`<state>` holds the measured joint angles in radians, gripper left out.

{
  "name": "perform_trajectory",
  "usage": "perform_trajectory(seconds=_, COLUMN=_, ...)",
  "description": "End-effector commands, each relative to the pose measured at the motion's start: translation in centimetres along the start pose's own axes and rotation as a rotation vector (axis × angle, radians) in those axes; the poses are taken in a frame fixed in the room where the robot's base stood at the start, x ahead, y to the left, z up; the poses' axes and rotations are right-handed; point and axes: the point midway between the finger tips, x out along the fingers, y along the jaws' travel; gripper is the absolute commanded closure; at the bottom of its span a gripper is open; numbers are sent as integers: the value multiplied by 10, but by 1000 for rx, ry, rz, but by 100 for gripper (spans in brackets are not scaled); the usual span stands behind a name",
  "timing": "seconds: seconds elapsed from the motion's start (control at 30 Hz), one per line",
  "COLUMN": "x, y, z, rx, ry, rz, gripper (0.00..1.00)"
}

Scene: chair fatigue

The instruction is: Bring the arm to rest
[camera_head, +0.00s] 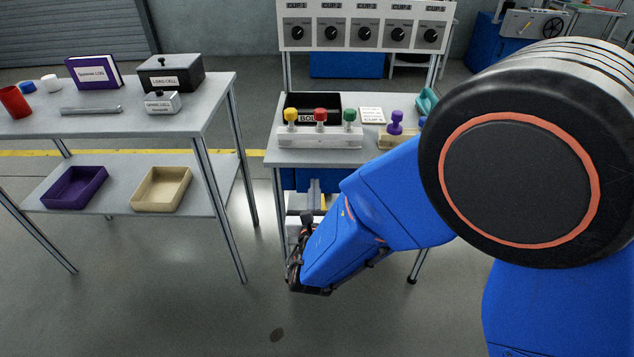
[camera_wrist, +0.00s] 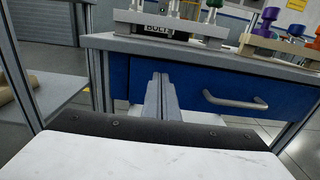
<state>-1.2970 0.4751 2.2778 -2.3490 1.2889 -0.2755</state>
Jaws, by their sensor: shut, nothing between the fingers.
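My arm reaches forward and down from the right of the head view, its blue links folded in front of the middle bench. My gripper (camera_head: 315,187) is partly hidden behind the wrist and points at the space under that bench top. In the wrist view my gripper (camera_wrist: 161,78) shows as two grey fingers side by side, shut and with nothing between them. They point at the blue drawer front (camera_wrist: 205,82). I cannot tell whether the tips touch it. A grey bar handle (camera_wrist: 236,101) is on the drawer, to the right of the fingers.
The middle bench (camera_head: 300,158) holds a bolt rack (camera_head: 335,143) with coloured knobs and a black bin (camera_head: 330,100). A control panel (camera_head: 365,28) stands behind. The left table (camera_head: 130,122) holds boxes; purple (camera_head: 75,188) and tan (camera_head: 160,188) trays lie below. The floor between is clear.

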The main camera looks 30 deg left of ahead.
Motion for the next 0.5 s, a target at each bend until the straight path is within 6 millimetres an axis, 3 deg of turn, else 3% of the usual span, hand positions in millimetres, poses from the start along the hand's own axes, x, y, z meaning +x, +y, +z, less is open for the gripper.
perform_trajectory(seconds=0.3, x=-55, y=1, z=0, rx=-1, ry=0, rz=3, gripper=100)
perform_trajectory(seconds=0.5, x=-74, y=0, z=0, rx=0, ry=-1, rz=1, gripper=100)
